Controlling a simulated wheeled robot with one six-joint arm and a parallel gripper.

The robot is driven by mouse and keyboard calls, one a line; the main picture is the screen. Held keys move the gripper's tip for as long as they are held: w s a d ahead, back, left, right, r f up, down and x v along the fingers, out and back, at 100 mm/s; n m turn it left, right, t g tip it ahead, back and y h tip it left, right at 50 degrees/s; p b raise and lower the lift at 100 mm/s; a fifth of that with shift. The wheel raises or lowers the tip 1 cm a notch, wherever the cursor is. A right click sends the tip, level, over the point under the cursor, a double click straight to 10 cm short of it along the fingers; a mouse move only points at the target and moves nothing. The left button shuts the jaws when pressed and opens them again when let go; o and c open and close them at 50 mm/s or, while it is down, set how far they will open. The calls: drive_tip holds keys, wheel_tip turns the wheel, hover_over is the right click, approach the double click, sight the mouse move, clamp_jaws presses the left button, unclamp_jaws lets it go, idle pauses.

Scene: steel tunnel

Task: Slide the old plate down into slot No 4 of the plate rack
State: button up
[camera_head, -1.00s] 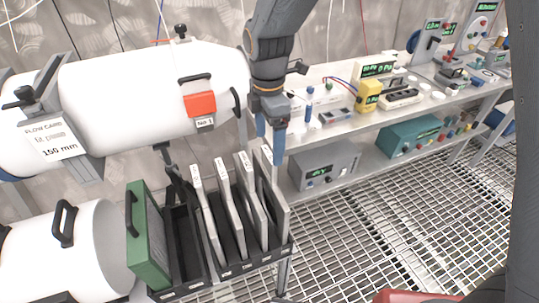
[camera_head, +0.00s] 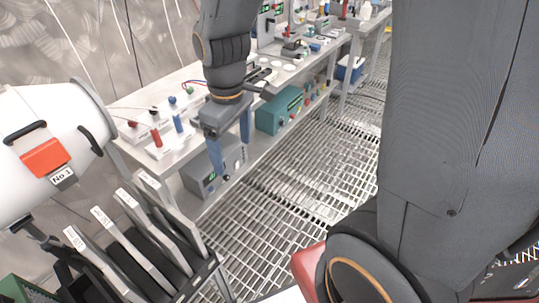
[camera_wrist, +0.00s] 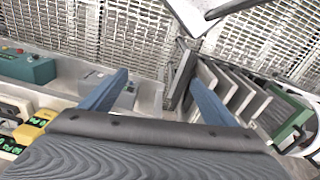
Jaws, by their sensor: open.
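The plate rack (camera_head: 208,277) stands at the lower left, with several upright grey plates in its slots. The rightmost plate (camera_head: 165,200) stands in the slot at the bench end. Which plate is the old one, and the slot numbers, I cannot tell. My gripper (camera_head: 233,160) is open and empty, to the right of the rack and in front of the bench. It points down and touches no plate.
A white cylinder (camera_head: 50,125) with a red tag hangs over the rack's left side. The bench (camera_head: 172,145) carries instruments, with a grey box (camera_head: 205,170) and a teal box (camera_head: 280,110) on its lower shelf. Open grating (camera_head: 300,190) lies right of my gripper.

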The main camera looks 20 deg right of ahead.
drive_tip(key=s+d+f+m, duration=0.1)
drive_tip(key=s+d+m, duration=0.4)
drive_tip(key=d+m, duration=0.2)
drive_tip(key=shift+s+d+m, duration=0.2)
drive_tip(key=shift+d+m, duration=0.05)
drive_tip(key=shift+m, duration=0.25)
